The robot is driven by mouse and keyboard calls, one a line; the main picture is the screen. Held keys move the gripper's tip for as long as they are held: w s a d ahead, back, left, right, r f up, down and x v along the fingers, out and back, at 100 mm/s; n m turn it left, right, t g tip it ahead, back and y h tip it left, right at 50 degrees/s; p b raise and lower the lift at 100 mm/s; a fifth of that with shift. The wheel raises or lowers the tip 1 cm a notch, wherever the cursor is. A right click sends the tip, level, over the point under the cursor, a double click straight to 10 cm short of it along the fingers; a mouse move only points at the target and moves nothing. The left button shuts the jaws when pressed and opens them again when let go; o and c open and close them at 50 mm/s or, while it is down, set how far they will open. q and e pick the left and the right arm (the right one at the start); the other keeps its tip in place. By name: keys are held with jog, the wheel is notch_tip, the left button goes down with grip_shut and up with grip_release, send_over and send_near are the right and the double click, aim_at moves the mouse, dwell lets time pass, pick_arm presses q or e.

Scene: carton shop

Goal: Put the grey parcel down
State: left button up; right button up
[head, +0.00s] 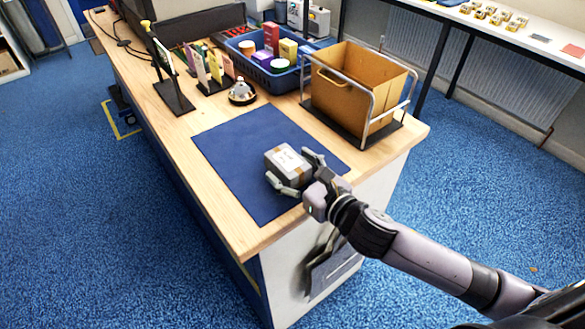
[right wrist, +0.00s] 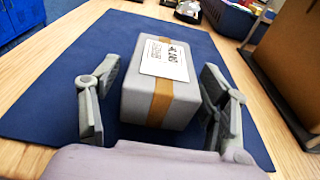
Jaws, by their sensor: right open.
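The grey parcel (head: 287,165) is a small box with a brown tape band and a white label. It rests on the blue mat (head: 232,152) on the wooden counter. My right gripper (head: 297,172) is around the parcel with its fingers open. In the right wrist view the parcel (right wrist: 163,85) lies between the two fingers (right wrist: 158,108), with a gap on each side. The mat (right wrist: 60,95) shows beneath and around it. My left gripper is not in view.
A cardboard carton (head: 345,90) in a metal frame stands behind the mat at the right. A bell (head: 242,92), a card stand (head: 178,97) and a blue basket (head: 262,72) of goods stand along the back. The mat's left half is clear.

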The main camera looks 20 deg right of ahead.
jog(key=shift+r, duration=0.1)
jog(key=v, duration=1.2)
dwell(0.4)
